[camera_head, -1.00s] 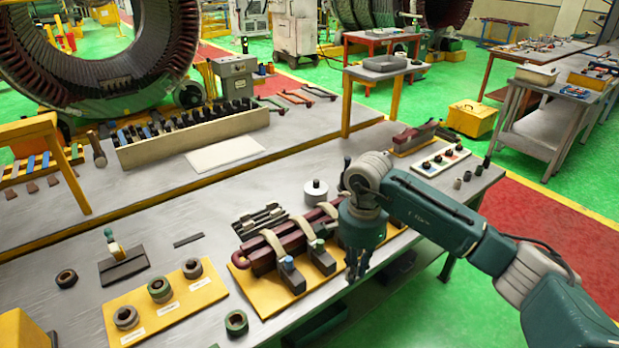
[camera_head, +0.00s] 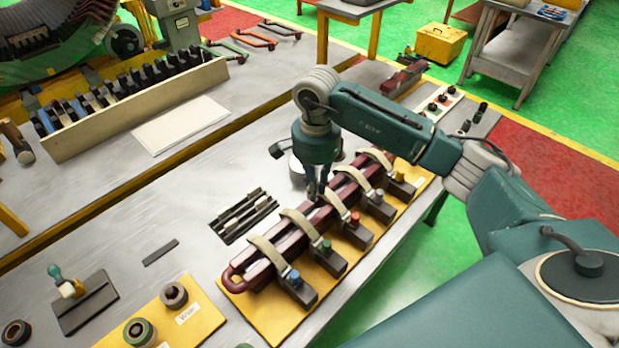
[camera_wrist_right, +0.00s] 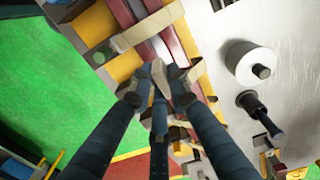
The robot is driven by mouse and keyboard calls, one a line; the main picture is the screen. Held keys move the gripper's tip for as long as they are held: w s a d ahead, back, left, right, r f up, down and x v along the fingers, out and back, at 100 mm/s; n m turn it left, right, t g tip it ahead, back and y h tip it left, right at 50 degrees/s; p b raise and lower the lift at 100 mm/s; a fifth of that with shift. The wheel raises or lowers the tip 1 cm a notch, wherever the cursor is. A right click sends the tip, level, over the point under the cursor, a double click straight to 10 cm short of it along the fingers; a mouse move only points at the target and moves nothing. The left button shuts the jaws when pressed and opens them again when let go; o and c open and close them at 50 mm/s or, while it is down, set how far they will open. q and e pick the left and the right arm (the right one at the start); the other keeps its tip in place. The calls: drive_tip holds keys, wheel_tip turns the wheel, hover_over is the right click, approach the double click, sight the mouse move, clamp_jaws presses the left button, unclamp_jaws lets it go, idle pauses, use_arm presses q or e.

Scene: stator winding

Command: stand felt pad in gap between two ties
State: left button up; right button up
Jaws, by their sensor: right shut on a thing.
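The dark red coil (camera_head: 262,270) lies on a yellow board, crossed by several beige ties (camera_head: 268,250). My right gripper (camera_head: 316,194) points down over the middle of the coil, between two ties. In the right wrist view its fingers (camera_wrist_right: 160,88) are closed around a small pale piece, likely the felt pad (camera_wrist_right: 158,72). The pad shows over the coil (camera_wrist_right: 158,45), near a beige tie (camera_wrist_right: 143,30). I cannot tell whether it touches the coil or sits in the gap. In the head view the fingers hide the pad. My left gripper is out of view.
Clamp blocks (camera_head: 328,262) with coloured knobs line the coil's front side. A dark rack (camera_head: 243,215) with pale pieces lies behind the coil. A white cylinder (camera_wrist_right: 253,64) stands close to the gripper. Bare table (camera_head: 150,215) lies to the left.

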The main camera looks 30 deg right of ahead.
drive_tip(key=shift+w+f+b, duration=0.2)
drive_tip(key=shift+f+b, duration=0.3)
drive_tip(key=shift+f, duration=0.75)
drive_tip(key=shift+s+f+b, duration=0.15)
drive_tip(key=shift+f+b, duration=0.2)
drive_tip(key=shift+f, duration=0.35)
drive_tip(key=shift+d+f+b, duration=0.1)
drive_tip(key=shift+f+b, duration=0.25)
drive_tip(key=shift+f, duration=0.4)
drive_tip(key=shift+f+b, duration=0.7)
drive_tip(key=shift+b, duration=0.1)
drive_tip(key=o, duration=0.9)
